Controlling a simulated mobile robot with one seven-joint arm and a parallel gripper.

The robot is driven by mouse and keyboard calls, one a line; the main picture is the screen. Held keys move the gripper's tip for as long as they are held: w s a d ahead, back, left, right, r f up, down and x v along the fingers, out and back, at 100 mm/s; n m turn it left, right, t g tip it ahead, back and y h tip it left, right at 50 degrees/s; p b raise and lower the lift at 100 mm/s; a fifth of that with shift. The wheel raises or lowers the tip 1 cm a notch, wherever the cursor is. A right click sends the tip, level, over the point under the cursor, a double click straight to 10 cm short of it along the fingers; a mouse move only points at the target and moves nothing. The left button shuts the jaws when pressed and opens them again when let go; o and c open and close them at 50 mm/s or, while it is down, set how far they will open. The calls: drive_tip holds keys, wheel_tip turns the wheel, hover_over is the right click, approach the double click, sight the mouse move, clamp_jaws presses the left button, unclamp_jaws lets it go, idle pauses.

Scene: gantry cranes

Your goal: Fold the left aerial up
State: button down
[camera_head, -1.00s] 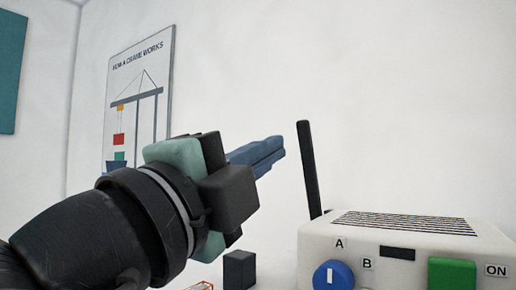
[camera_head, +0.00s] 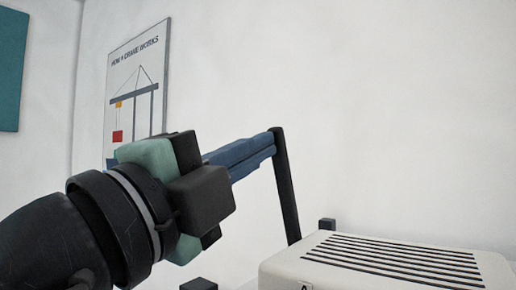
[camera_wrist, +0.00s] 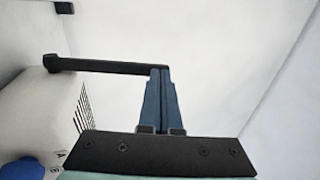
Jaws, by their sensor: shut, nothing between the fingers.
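The left aerial (camera_head: 285,190) is a thin black rod at the left end of a white box-shaped unit (camera_head: 285,268). It stands steeply with its top leaning left. In the wrist view the aerial (camera_wrist: 105,66) runs across from its base to my fingertips. My gripper (camera_head: 272,142) is shut, its blue fingers together with nothing between them. The fingertips (camera_wrist: 160,72) are at the aerial's free end and seem to touch it; a small gap cannot be ruled out. The unit's front is mostly out of the head view.
The unit's top has dark slots (camera_head: 395,260). A small dark block (camera_head: 327,224) shows behind its top edge; another dark block (camera_head: 198,284) is at the bottom edge. A crane poster (camera_head: 138,90) hangs on the wall. Space above the unit is clear.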

sight(273, 128)
drive_tip(key=shift+w+d+r+g+y+p, duration=0.6)
drive_tip(key=shift+w+d+r+g+p, duration=0.3)
drive_tip(key=shift+w, duration=0.25)
drive_tip(key=shift+w+d+b, duration=0.3)
drive_tip(key=shift+w, duration=0.1)
drive_tip(key=shift+s, duration=0.1)
